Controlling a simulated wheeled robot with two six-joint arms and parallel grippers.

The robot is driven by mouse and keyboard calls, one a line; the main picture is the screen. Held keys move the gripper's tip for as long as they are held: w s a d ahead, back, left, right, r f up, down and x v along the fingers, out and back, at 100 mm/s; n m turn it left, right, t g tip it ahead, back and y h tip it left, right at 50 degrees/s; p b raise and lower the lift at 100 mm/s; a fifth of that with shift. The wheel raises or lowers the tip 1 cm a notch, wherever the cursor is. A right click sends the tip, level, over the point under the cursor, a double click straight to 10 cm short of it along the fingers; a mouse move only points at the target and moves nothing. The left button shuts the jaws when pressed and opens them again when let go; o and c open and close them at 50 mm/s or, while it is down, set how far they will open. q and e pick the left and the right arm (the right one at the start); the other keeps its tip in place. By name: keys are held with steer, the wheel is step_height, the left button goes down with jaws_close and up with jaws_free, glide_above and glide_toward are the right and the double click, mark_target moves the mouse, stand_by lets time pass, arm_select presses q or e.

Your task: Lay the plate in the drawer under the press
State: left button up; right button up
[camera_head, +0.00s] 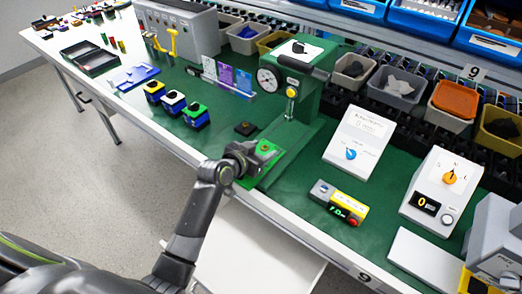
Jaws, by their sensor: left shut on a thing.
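The press (303,98) is green, with a round gauge on its front, and stands on the bench. A white drawer (255,255) is pulled out below the bench edge under the press, and its visible surface looks bare. My left gripper (254,157) is shut at the foot of the press, above the bench's front edge. It is on a bright green plate (266,148) with a brownish round spot, partly hidden by the gripper and wrist. I cannot tell whether the plate touches the press base. My right gripper is not in view.
A black square piece (245,128) lies behind my gripper. A yellow-grey box (339,202) and two white dial units (358,141) stand to the right. Small bins line the back.

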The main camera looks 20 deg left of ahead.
arm_select(q)
steer(key=shift+f, duration=0.15)
steer(key=shift+f, duration=0.25)
steer(key=o, duration=1)
